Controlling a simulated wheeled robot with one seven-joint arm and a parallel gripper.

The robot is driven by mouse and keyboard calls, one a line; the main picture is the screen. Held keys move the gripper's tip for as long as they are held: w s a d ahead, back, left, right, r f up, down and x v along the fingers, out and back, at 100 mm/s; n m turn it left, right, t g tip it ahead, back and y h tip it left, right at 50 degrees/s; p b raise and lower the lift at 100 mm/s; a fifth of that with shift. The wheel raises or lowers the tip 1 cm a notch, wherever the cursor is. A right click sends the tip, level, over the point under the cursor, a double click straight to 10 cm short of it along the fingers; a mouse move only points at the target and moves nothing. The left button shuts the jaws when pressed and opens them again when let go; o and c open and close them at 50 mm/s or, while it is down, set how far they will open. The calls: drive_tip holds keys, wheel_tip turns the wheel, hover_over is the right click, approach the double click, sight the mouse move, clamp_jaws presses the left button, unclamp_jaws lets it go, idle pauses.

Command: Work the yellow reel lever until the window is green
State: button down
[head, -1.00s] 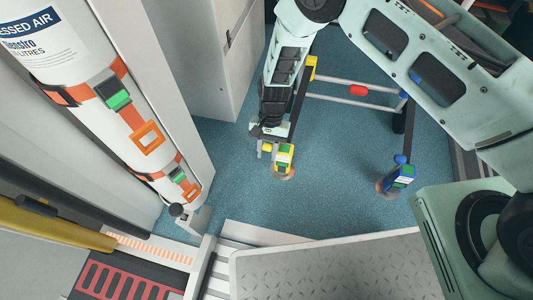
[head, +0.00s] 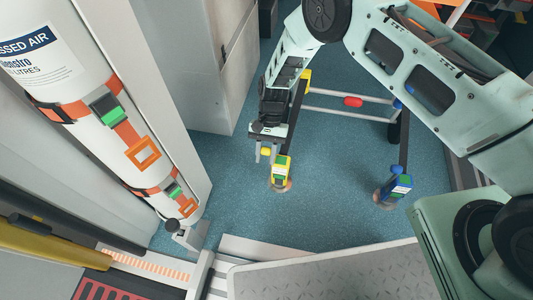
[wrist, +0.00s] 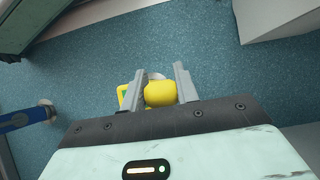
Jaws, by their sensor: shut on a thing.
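The yellow reel (head: 281,171) stands on the blue floor in the middle of the head view, with a green patch on its top; whether that patch is the window is too small to tell. Its lever ends in a rounded yellow knob (head: 266,152). My gripper (head: 264,157) points down at the left side of the reel and is shut on this knob. In the wrist view the yellow knob (wrist: 160,94) sits between the two grey fingers, and part of the reel (wrist: 123,96) shows beside the left finger.
A blue reel (head: 397,186) stands to the right, joined to a dark strap; it also shows in the wrist view (wrist: 28,117). A rail with a red piece (head: 352,101) lies behind. An air cylinder (head: 105,115) stands left. A grey treadplate (head: 330,277) is in front.

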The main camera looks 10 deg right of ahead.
drive_tip(key=c, duration=1.2)
unclamp_jaws()
drive_tip(key=shift+w+r, duration=0.1)
drive_tip(key=shift+w, duration=0.15)
drive_tip(key=shift+c, duration=0.2)
drive_tip(key=shift+o, duration=0.9)
drive_tip(key=shift+s, duration=0.1)
drive_tip(key=p+v, duration=0.6)
drive_tip(key=v, duration=1.1)
drive_tip(key=shift+r, duration=0.2)
drive_tip(key=shift+a, duration=0.1)
